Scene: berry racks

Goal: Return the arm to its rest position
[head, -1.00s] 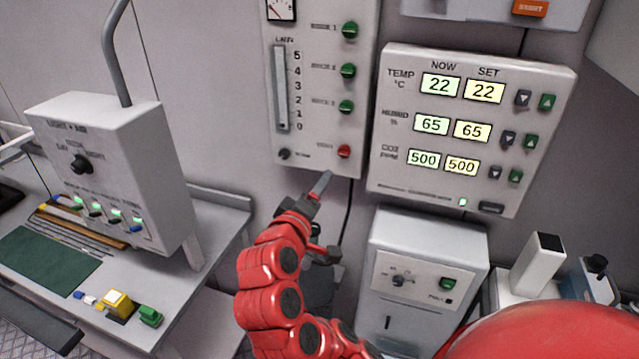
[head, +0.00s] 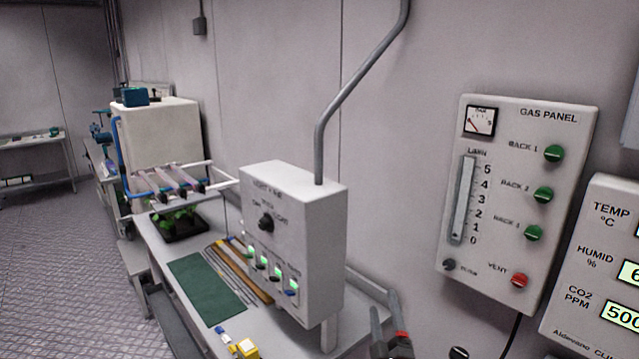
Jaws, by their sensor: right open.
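My right gripper (head: 388,322) shows at the bottom edge of the head view, right of centre, with grey fingers and a bit of red. Its fingers are apart and I see nothing between them. It appears in front of the wall, to the right of the light control box (head: 322,240) and below and left of the gas panel (head: 485,270). Most of my right arm is cut off by the bottom edge. My left gripper does not show.
The bench (head: 165,262) under the light box carries a green mat (head: 207,284), a dark plant tray (head: 180,232) and small yellow and blue pieces. A climate panel (head: 590,255) is cut off at the right. The floor (head: 50,270) at the left is clear.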

